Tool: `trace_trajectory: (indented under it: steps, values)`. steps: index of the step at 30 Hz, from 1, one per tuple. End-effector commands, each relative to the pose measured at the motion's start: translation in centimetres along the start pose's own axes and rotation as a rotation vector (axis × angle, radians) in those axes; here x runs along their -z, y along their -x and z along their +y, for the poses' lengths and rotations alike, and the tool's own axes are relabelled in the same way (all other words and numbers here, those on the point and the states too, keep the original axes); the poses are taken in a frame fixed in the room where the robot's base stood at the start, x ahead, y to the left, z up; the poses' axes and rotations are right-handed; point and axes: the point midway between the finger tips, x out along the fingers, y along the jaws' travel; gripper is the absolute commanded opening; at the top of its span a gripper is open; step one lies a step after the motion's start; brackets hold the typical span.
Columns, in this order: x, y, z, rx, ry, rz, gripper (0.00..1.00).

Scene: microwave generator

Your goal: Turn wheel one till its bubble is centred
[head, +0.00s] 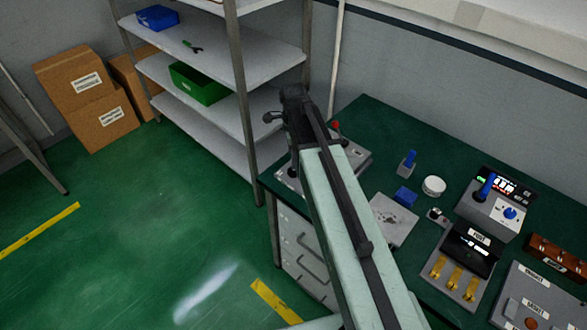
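My arm reaches from the bottom of the head view toward the back left corner of the green bench. Its dark end, with my gripper (290,112), is near the shelf's right post. The fingers are too small and dark to tell open from shut. Under and behind the arm is a grey plate-like device (353,163), largely hidden, with a red knob (336,125) at its back and a small dark knob (292,172) at its left. I cannot tell whether either is wheel one. No bubble can be made out.
A metal shelf (236,75) stands left of the bench; cardboard boxes (85,95) are farther left.

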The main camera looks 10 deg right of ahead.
Motion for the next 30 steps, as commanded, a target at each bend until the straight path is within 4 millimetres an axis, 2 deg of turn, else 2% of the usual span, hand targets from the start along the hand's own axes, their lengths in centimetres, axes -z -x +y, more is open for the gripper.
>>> trace_trajectory:
  steps: [12, 15, 22, 23, 29, 30]
  values:
    - [0.0, -7.1, 0.0, 0.000, 0.002, 0.000, 0.59]
    - [0.0, -7.6, 0.0, 0.000, 0.003, 0.000, 0.59]
    - [0.0, -7.3, 0.0, 0.000, 0.003, 0.000, 0.59]
    - [0.0, -7.3, 0.0, 0.000, 0.003, 0.000, 0.56]
    - [0.0, -7.3, 0.0, 0.000, 0.003, 0.000, 0.01]
    - [0.0, -7.3, 0.0, 0.000, 0.003, 0.000, 0.00]
